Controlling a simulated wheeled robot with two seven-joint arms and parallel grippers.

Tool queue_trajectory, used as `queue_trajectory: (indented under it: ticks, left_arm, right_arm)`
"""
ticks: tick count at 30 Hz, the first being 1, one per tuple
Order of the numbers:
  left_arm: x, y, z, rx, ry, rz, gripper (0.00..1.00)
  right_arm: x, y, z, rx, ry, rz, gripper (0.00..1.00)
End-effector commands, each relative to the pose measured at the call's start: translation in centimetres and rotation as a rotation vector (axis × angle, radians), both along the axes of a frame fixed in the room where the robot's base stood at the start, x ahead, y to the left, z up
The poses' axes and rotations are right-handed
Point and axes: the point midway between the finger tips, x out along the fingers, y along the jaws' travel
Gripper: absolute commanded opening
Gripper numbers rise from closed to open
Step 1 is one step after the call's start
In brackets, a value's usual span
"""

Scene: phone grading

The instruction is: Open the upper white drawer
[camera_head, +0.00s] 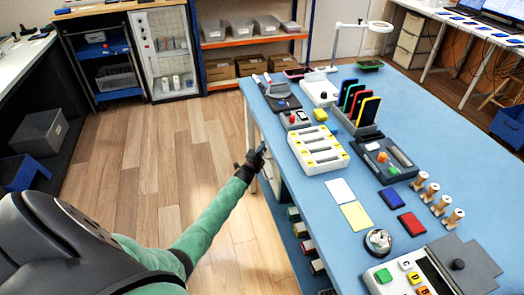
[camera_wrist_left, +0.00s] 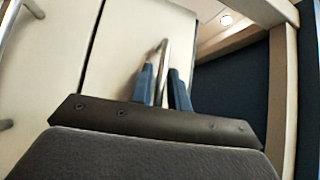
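The white drawer unit (camera_head: 271,181) shows only in part under the left edge of the blue table. In the left wrist view a white drawer front (camera_wrist_left: 125,50) fills the middle, with a slim metal bar handle (camera_wrist_left: 163,60) on it. My left gripper (camera_head: 262,149) is beside the table edge, at the drawer unit. In the left wrist view its two blue fingers (camera_wrist_left: 161,72) stand apart, one on each side of the handle, with gaps visible. I cannot tell whether they touch it. The drawer front looks closed. My right gripper is not in view.
A second white front (camera_wrist_left: 50,60) lies beside the first, across a dark seam. The blue table (camera_head: 340,265) carries trays, phones and stamps. Several colored bins (camera_head: 305,240) sit below its edge. The wooden floor (camera_head: 150,160) left of the table is clear.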

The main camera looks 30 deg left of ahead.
Motion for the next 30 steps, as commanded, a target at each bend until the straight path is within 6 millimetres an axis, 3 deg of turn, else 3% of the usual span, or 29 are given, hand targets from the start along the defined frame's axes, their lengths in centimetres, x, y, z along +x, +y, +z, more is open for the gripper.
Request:
queue_trajectory:
  ticks: [3,11,17,23,30]
  left_arm:
    - [0.0,0.0,0.0,0.000,0.000,0.000,0.00]
    - [-0.1,0.1,0.0,0.000,0.001,0.000,0.00]
    - [-1.3,1.1,0.0,0.002,0.002,0.001,0.00]
    - [-4.3,3.7,0.0,0.002,0.003,0.002,0.00]
    - [-9.3,7.9,-0.1,0.003,0.003,0.001,0.00]
  right_arm:
    - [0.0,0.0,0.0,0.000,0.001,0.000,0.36]
    - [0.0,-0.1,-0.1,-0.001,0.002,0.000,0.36]
    - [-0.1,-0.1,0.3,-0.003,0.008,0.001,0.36]
    - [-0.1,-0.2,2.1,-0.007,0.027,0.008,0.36]
    - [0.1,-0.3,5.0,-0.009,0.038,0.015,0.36]
